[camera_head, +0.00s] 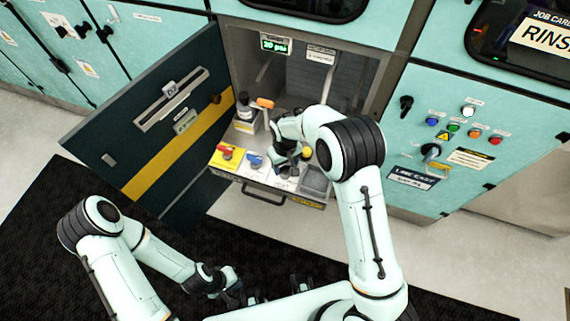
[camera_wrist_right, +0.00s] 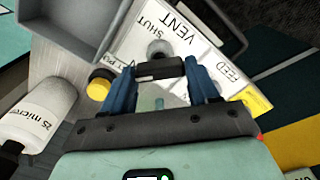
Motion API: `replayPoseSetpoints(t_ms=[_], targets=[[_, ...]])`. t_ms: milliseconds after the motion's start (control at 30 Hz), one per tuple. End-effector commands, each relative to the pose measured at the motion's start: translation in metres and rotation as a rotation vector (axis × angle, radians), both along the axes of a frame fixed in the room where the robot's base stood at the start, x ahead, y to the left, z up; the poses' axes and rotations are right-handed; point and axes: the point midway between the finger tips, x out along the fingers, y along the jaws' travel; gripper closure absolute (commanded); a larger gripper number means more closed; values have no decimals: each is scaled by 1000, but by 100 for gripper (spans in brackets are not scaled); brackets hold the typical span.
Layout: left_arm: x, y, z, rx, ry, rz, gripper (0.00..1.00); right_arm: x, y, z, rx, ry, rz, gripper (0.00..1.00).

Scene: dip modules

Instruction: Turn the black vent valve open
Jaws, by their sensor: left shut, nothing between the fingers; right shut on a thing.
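The black vent valve handle (camera_wrist_right: 160,70) is a short bar on a grey round stem, beside white labels reading VENT and SHUT in the right wrist view. My right gripper (camera_wrist_right: 161,82) has its two blue fingers closed on the bar's ends. In the head view my right gripper (camera_head: 290,163) is low over the valve panel, and my arm hides part of the valve there. My left gripper (camera_head: 250,293) is shut and empty, low at the front over the dark mat, away from the cabinet.
The cabinet door (camera_head: 165,120) stands open at the left. A green display (camera_head: 275,44) hangs above.

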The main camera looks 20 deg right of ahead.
Motion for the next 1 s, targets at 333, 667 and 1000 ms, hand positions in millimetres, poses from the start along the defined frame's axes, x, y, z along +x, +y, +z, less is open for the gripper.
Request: replayPoseSetpoints(t_ms=[333,667,1000], targets=[[-3,0,-4,0,3,0,100,0,-1,0,1,0,326,71],[-3,0,-4,0,2,0,100,0,0,0,0,-1,586,71],[-2,0,-3,0,2,0,100,0,0,0,0,1,725,71]])
